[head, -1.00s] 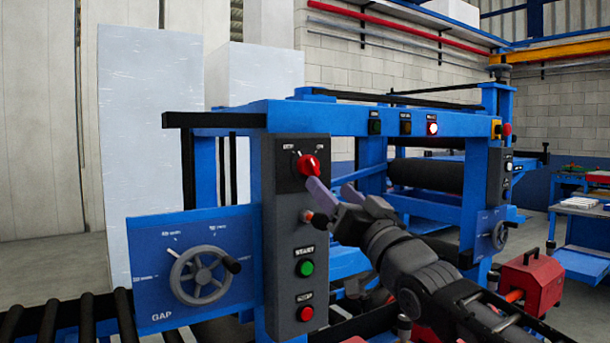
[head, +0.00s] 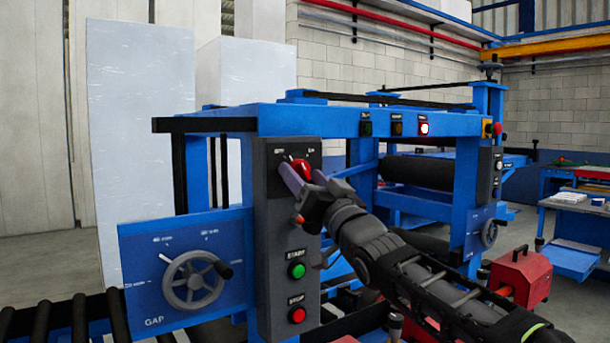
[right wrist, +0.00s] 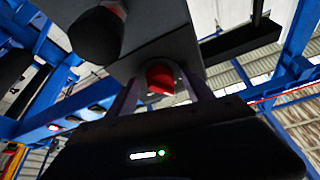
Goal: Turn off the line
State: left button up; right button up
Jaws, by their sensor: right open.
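A dark grey control panel (head: 270,240) stands on the blue machine frame in the head view. A red rotary knob (head: 299,171) sits at its top, pointing up and to the left. My right gripper (head: 301,184) is open, with its purple-grey fingers at the knob, one on each side. The right wrist view also shows the red knob (right wrist: 160,79) between the two spread fingers; contact cannot be told. Below are a green START button (head: 297,270) and a red STOP button (head: 297,315). My left gripper is out of view.
A handwheel (head: 193,280) on a blue GAP plate (head: 140,245) is left of the panel. Black rollers (head: 80,318) lie at the lower left. A lit white lamp (head: 423,129) is on the crossbeam. A red box (head: 520,277) stands at the right.

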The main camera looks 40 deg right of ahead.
jog(key=shift+c, duration=0.4)
grip_shut()
jog(key=n+p, duration=0.1)
jog(key=n+y+p, duration=0.1)
jog(key=n, duration=0.1)
jog(key=shift+d+r+y, duration=0.15)
jog(key=shift+r+y, duration=0.1)
jog(key=shift+y, duration=0.05)
jog(key=shift+s+f+n+y+p, duration=0.1)
jog(key=shift+f+n+y+p, duration=0.1)
jog(key=shift+n+y+p, duration=0.4)
jog(key=shift+o, duration=0.4)
grip_release()
jog(key=shift+f, duration=0.1)
jog(key=b+v, duration=0.2)
jog(key=v, duration=0.5)
jog(key=shift+s+f, duration=0.25)
jog(key=shift+s, duration=0.1)
